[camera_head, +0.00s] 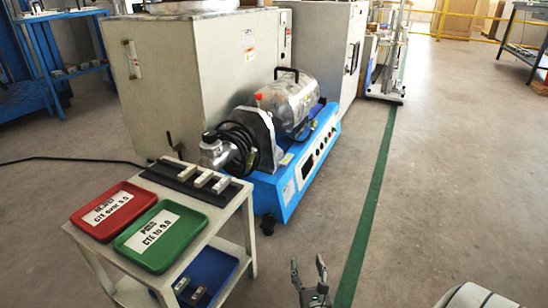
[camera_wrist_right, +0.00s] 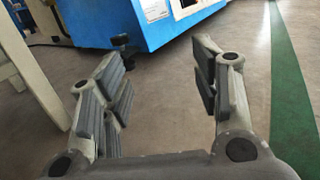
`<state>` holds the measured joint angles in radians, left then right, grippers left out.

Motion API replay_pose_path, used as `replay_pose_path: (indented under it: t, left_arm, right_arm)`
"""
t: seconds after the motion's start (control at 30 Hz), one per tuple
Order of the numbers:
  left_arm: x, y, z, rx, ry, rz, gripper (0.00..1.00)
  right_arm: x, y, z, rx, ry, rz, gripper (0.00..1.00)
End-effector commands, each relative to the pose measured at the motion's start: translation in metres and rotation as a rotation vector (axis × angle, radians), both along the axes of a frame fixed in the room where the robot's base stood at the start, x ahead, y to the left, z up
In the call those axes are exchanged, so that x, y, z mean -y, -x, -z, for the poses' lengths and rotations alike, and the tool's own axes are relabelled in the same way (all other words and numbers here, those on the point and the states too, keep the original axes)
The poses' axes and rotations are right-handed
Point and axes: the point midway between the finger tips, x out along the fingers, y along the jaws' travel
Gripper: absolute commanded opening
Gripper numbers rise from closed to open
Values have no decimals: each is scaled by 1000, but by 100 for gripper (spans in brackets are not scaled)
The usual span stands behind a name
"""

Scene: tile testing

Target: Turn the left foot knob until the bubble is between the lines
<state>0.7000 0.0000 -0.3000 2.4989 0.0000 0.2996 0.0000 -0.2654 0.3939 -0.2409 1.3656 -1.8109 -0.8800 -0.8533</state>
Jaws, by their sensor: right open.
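The blue machine base (camera_head: 299,185) stands on the floor and carries a metal cylinder (camera_head: 297,100). A dark foot knob (camera_head: 268,224) sits under its near corner. In the right wrist view the same black knob (camera_wrist_right: 122,43) shows below the blue panel, ahead of and beyond my fingers. My right gripper (camera_head: 308,266) is open and empty, low at the bottom of the head view, right of the knob and apart from it. It also shows in the right wrist view (camera_wrist_right: 160,65). My left gripper is not in view. I cannot make out a bubble or its lines.
A cart (camera_head: 215,222) left of the base holds a red tray (camera_head: 82,222), a green tray (camera_head: 128,253) and metal pieces on a dark bar. A large grey cabinet (camera_head: 185,85) stands behind.

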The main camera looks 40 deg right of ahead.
Motion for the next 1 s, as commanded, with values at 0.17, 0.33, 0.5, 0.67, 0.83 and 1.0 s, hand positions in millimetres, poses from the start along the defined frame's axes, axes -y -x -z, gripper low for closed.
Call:
replay_pose_path:
  t: [0.17, 0.33, 0.5, 0.67, 0.83, 1.0]
  left_arm:
    - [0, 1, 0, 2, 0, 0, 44]
    - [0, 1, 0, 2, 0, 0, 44]
    - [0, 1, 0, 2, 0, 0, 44]
    - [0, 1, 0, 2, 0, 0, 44]
    - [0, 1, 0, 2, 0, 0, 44]
    - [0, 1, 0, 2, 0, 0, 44]
  right_arm:
    - [29, -4, -17, 0, 80, -22, 57]
    - [56, -10, -37, -1, 162, -44, 57]
    - [81, -16, -59, -1, 243, -66, 57]
    - [104, -22, -81, -1, 319, -87, 57]
    - [125, -29, -106, -1, 400, -109, 57]
    - [144, -36, -134, 0, 482, -132, 57]
